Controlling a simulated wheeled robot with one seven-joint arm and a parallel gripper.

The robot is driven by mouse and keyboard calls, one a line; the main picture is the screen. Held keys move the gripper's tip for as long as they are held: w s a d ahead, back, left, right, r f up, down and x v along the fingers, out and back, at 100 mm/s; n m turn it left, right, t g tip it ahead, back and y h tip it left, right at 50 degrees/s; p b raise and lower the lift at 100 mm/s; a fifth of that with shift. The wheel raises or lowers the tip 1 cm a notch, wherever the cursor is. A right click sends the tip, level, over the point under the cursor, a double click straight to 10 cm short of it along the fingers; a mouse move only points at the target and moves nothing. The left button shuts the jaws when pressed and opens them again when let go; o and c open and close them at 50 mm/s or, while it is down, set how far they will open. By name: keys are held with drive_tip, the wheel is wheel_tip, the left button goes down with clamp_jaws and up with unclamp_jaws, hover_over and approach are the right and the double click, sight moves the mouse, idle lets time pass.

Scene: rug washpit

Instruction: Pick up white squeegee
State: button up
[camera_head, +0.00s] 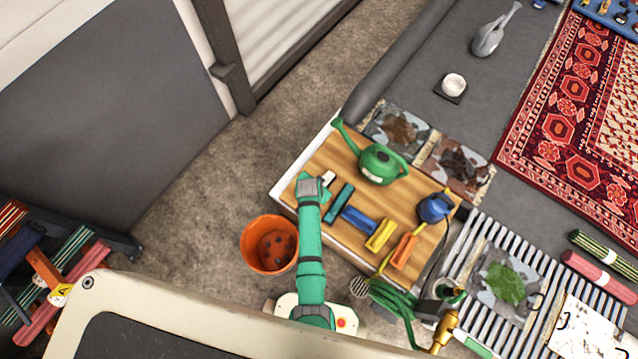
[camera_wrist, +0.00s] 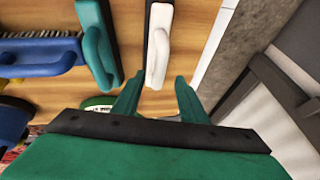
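The white squeegee (camera_wrist: 158,45) lies on the wooden board, with a pale handle and a dark strip along one side. In the head view only a small part of it (camera_head: 328,178) shows beside my arm's end. My gripper (camera_wrist: 157,92) is above the board with its two green fingers apart. The near end of the white handle appears between the fingertips in the wrist view, touching neither finger. I cannot tell the height gap. In the head view my gripper is mostly hidden under the wrist.
A teal tool (camera_head: 339,203), blue brush (camera_head: 359,220), yellow tool (camera_head: 381,236) and orange tool (camera_head: 404,250) lie in a row on the wooden board (camera_head: 335,150). A green watering can (camera_head: 381,165) stands behind. An orange bucket (camera_head: 268,245) stands on the floor left of my arm.

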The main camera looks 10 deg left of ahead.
drive_tip(key=shift+d+f, duration=0.15)
drive_tip(key=shift+f, duration=0.2)
drive_tip(key=x, duration=0.3)
drive_tip(key=shift+a+f, duration=0.3)
drive_tip(key=shift+f, duration=0.1)
drive_tip(key=shift+w+d+f, duration=0.1)
drive_tip(key=shift+w+f, duration=0.2)
drive_tip(key=shift+f, duration=0.2)
clamp_jaws()
